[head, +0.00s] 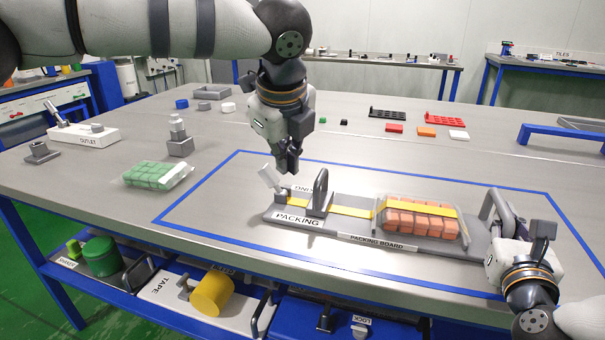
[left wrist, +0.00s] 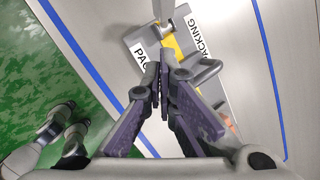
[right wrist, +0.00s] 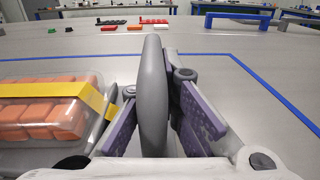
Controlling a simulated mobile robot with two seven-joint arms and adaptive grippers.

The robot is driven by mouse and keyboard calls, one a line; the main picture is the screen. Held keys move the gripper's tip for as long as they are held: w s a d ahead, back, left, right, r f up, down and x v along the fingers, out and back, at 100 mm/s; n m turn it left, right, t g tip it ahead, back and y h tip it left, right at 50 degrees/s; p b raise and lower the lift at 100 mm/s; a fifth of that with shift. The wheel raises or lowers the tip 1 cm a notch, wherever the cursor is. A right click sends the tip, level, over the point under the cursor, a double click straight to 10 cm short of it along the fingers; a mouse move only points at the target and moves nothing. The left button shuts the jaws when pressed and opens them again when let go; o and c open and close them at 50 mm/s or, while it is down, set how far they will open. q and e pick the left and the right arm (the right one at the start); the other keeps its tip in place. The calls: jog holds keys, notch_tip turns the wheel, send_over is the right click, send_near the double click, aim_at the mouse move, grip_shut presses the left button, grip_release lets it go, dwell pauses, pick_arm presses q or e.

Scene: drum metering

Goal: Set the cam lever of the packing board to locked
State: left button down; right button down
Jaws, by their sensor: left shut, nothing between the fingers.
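The packing board (head: 345,238) lies inside the blue outline on the table, with a yellow strap (head: 350,210) along it. Its cam lever (head: 268,177) is a pale block at the left end, tilted up and leftward from its mount. The lever also shows at the top of the left wrist view (left wrist: 163,9). My left gripper (head: 289,168) is shut and empty, just right of and above the lever; I cannot tell whether they touch. My right gripper (right wrist: 151,85) is shut on the board's right handle (right wrist: 152,110), which stands between its fingers.
A clear pack of orange blocks (head: 418,217) lies under the strap. The board's left handle (head: 320,190) rises close to my left gripper.

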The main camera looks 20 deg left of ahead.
jog(key=shift+a, duration=0.1)
pick_arm(q)
jog(key=v, duration=0.6)
jog(key=shift+a, duration=0.25)
pick_arm(e)
jog(key=c, duration=1.7)
grip_release()
pick_arm(q)
jog(key=shift+f, duration=0.1)
pick_arm(e)
jog(key=shift+s, duration=0.1)
